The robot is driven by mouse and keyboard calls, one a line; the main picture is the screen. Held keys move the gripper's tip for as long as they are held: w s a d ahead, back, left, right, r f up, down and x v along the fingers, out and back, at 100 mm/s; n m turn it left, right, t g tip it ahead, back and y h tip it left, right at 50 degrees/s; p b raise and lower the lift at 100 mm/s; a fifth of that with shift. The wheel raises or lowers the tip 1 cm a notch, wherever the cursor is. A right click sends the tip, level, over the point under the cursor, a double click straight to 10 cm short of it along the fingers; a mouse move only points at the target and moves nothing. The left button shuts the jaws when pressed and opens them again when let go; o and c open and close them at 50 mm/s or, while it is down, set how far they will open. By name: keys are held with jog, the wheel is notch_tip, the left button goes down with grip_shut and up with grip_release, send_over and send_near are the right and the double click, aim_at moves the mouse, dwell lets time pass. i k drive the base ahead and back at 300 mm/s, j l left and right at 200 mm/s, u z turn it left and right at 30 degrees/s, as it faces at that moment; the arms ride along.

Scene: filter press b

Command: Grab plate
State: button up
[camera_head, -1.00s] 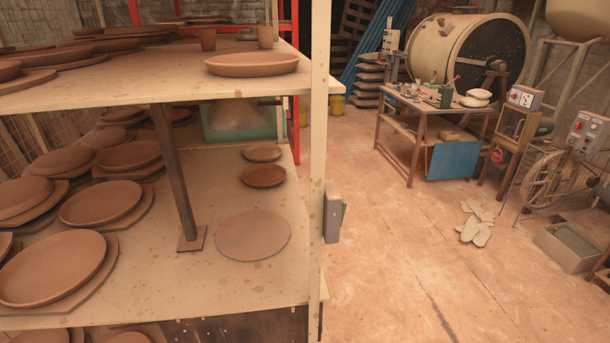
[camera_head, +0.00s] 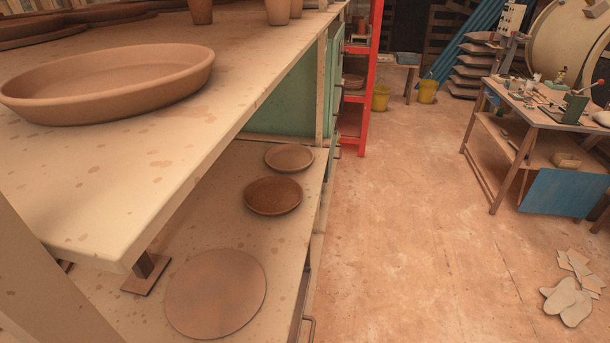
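Several clay plates are in view, and I cannot tell which one the task names. A large oval plate with a raised rim (camera_head: 110,85) lies on the upper shelf at the left, close to me. On the lower shelf, a small dark brown plate (camera_head: 273,195) lies in front of a smaller, lighter plate (camera_head: 289,158). A flat round clay disc (camera_head: 215,293) lies nearest on that shelf, near its right edge. My gripper is not in view.
The upper shelf (camera_head: 100,215) overhangs part of the lower one. Clay cups (camera_head: 278,10) stand at its back. A shelf post crosses the lower left. The floor (camera_head: 400,230) to the right is open, with a workbench (camera_head: 540,118) and flat pale pieces (camera_head: 568,300) beyond.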

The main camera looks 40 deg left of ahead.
aim_at(269, 196)
jog(key=i, duration=2.15)
jog(key=i+u, duration=0.15)
jog(key=i, duration=0.35)
jog(key=i+l+u, duration=0.15)
jog(key=i, duration=0.4)
jog(key=i+l+u, duration=0.15)
jog(key=i, duration=0.35)
jog(key=u, duration=3.4)
